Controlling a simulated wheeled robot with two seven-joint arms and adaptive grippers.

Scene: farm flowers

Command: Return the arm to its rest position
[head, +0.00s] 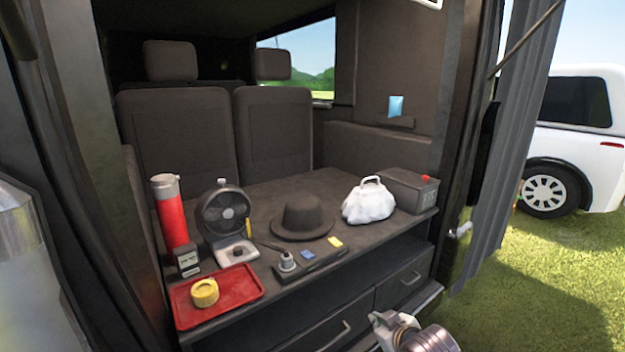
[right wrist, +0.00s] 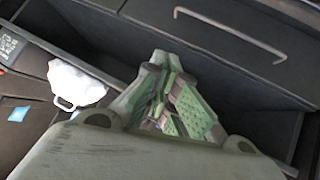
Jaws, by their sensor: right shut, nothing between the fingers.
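My right gripper (head: 380,322) is at the bottom of the head view, in front of the vehicle's drawers and below the surface with the objects on it. In the right wrist view its fingers (right wrist: 172,108) are together and hold nothing. It is apart from the drawer front (head: 400,284), and nothing appears to touch it. My left gripper does not show in either view.
On the dark counter (head: 352,232) stand a red-and-white flask (head: 170,215), a fan (head: 223,212), a black hat (head: 302,218), a white bag (head: 368,203) and a dark box (head: 410,190). A red tray (head: 240,288) bears a yellow roll (head: 204,293). Grass lies open at right.

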